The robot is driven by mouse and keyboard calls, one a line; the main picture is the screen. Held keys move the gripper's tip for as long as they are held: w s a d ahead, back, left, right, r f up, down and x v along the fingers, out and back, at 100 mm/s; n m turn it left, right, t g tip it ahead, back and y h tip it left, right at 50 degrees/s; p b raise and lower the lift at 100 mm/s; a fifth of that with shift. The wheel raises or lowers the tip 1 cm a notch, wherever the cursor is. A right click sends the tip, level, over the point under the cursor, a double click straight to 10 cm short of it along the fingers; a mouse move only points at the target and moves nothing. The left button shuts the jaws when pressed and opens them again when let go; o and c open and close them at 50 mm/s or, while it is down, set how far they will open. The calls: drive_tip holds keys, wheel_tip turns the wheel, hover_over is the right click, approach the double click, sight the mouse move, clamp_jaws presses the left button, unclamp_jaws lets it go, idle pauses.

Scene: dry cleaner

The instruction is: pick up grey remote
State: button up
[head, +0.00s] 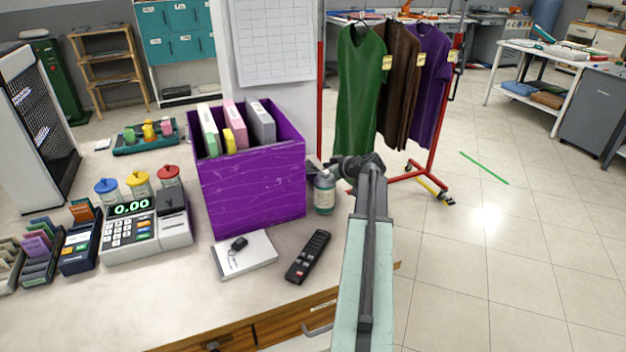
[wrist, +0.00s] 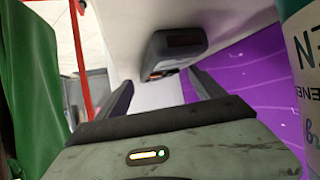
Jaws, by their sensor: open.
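The remote (head: 308,257) is dark grey, nearly black, with small buttons and a few red ones. It lies flat on the counter near the front edge, right of a white pad. A dark device (wrist: 178,52) shows just beyond the fingertips; the remote is not seen in that view.
The purple box (head: 252,186) with folders stands left of my gripper. A bottle (head: 325,194) stands right of the box, close to my arm. A white pad (head: 245,258) with a key fob (head: 239,243) lies left of the remote. Bare counter (head: 150,295) lies front left.

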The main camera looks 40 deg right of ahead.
drive_tip(key=shift+x, duration=0.75)
drive_tip(key=shift+s, duration=0.1)
drive_tip(key=c, duration=1.7)
drive_tip(key=shift+r, duration=0.1)
